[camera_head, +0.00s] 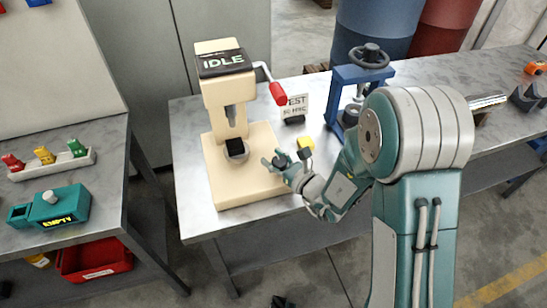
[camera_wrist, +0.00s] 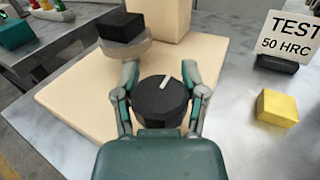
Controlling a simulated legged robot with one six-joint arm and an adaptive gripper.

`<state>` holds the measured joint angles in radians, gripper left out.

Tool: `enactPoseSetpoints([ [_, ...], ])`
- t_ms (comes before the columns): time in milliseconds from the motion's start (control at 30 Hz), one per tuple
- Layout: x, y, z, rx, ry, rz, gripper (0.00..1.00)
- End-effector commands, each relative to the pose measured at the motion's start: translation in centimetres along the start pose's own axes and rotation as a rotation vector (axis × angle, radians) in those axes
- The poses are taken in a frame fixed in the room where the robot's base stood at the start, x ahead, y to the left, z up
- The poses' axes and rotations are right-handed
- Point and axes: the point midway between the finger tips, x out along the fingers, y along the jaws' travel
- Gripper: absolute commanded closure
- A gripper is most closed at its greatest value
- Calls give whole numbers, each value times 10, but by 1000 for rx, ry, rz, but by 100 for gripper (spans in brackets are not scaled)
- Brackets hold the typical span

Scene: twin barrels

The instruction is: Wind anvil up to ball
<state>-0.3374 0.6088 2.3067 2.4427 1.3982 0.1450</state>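The cream press-like tester (camera_head: 214,103) stands on the bench with "IDLE" on its display. Its ball tip is too small to make out under the ram (camera_head: 232,118). The anvil (camera_head: 236,155) sits below the ram with a black block (camera_wrist: 121,27) on it, and a gap shows between block and ram. A black round knob (camera_wrist: 162,102) with a white mark is in front of the anvil. My gripper (camera_head: 281,160) is at this knob, one finger on each side, also in the wrist view (camera_wrist: 161,85). Whether the fingers press on the knob is unclear.
A yellow block (camera_head: 305,142) and a "TEST 50 HRC" sign (camera_head: 296,104) stand to the right. A red-handled lever (camera_head: 277,92) juts from the tester. A blue handwheel press (camera_head: 352,78) stands behind my arm. The left bench holds a teal "EMPTY" box (camera_head: 59,208).

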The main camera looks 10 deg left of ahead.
Motion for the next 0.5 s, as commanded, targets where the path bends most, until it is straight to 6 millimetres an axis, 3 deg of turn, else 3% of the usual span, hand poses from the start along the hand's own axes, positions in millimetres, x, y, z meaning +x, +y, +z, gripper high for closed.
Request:
enactPoseSetpoints([
  [500, -4, -1, 1, 1, -3, 81, 92],
])
